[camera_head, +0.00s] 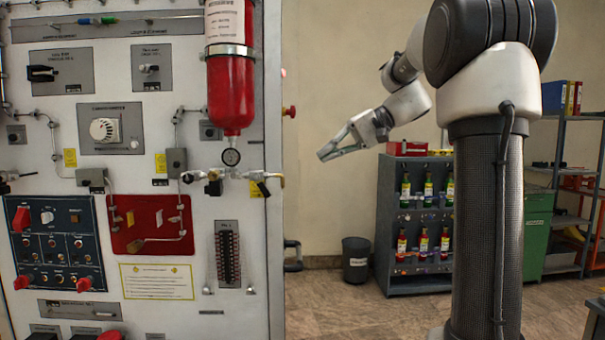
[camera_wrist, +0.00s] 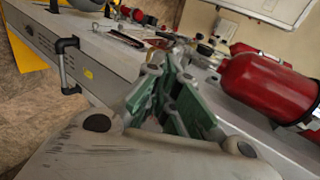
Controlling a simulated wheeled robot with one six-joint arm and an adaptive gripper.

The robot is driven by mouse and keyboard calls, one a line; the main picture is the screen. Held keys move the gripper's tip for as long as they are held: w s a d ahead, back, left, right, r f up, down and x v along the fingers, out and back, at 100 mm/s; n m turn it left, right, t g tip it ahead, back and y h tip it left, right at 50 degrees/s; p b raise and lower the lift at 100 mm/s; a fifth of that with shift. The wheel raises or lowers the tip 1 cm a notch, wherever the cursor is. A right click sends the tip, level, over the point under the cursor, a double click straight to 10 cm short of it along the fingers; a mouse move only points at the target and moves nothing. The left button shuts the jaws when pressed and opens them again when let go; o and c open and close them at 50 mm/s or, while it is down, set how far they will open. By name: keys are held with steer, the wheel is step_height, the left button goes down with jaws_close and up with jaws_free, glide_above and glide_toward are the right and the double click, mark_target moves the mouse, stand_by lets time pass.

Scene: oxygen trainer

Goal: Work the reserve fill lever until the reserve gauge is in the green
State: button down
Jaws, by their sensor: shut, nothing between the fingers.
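A valve with a dark handle (camera_head: 262,188) hangs at the right end of the pipe under the gauge. No readable label tells me which handle is the reserve fill lever. My gripper (camera_head: 322,156) is shut and empty in the air, right of the panel and apart from it. In the wrist view my gripper's green fingers (camera_wrist: 185,100) lie in front of the panel, with the red cylinder (camera_wrist: 268,88) to their right.
The white panel (camera_head: 215,285) fills the left, with several switches, knobs and pipes. A grey shelf of bottles (camera_head: 385,215) and a dark bin (camera_head: 356,260) stand behind. Floor between panel and bin is clear.

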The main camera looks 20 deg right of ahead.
glide_toward(261, 186)
steer(key=w+a+f, duration=0.2)
steer(key=f, duration=0.1)
steer(key=w+a+f, duration=0.1)
steer(key=f, duration=0.1)
steer(key=shift+w+a, duration=0.1)
steer(key=shift+a, duration=0.15)
steer(key=shift+a+f+y, duration=0.1)
steer(key=shift+f+y, duration=0.25)
steer(key=shift+y, duration=0.35)
steer(key=y, duration=0.1)
steer(key=a+f+t+y, duration=0.1)
steer(key=y, duration=0.1)
steer(key=shift+w+a+f+t+y, duration=0.15)
steer(key=shift+w+f+t+y, duration=0.05)
steer(key=shift+f+t+y, duration=0.15)
steer(key=shift+a+f, duration=0.1)
stand_by(0.8)
